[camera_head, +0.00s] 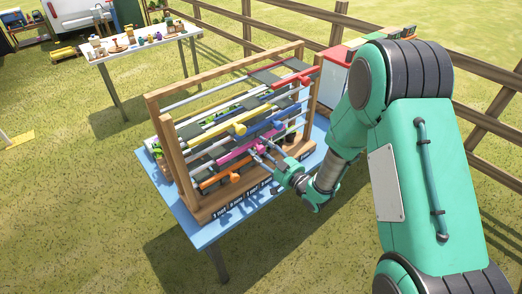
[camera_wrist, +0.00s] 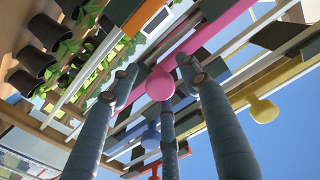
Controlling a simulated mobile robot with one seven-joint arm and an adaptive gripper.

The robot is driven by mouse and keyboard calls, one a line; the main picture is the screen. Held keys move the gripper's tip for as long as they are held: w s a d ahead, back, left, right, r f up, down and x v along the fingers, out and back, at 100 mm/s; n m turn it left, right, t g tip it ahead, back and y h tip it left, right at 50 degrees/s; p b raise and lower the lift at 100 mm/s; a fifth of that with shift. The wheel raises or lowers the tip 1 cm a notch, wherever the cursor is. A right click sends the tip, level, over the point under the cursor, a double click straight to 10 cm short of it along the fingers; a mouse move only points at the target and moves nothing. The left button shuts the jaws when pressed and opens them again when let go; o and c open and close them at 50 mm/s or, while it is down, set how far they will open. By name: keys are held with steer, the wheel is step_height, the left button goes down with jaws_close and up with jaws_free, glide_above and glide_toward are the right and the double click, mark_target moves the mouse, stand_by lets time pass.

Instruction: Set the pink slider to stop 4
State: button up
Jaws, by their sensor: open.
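The pink slider (camera_head: 236,152) sits on a rail of the wooden frame (camera_head: 187,165), around the middle of its rail in the head view. In the wrist view its round pink knob (camera_wrist: 160,84) appears between my finger tips, and its pink bar (camera_wrist: 222,28) runs up to the right. My gripper (camera_head: 265,154) is open in front of the frame, fingers pointing at the pink slider. In the wrist view my gripper's fingers (camera_wrist: 160,75) spread around the knob without visibly closing on it. Whether they touch it, I cannot tell.
A yellow slider (camera_head: 239,129), an orange slider (camera_head: 219,177), a blue slider (camera_head: 265,133) and a red slider (camera_head: 297,78) share the frame. Potted plants (camera_wrist: 40,60) stand behind the rails. A label strip (camera_head: 240,201) runs along the blue table's (camera_head: 205,222) front. A wooden fence lies behind.

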steer(key=shift+c, duration=0.2)
jaws_close()
steer(key=shift+w+d, duration=0.1)
steer(key=w+d+b, duration=0.1)
steer(key=w+d, duration=1.1)
steer(key=shift+b, duration=0.4)
steer(key=shift+w+d, duration=0.1)
steer(key=shift+d, duration=0.05)
steer(key=shift+o, duration=0.2)
jaws_free()
steer(key=shift+w, duration=0.1)
steer(key=shift+s, duration=0.2)
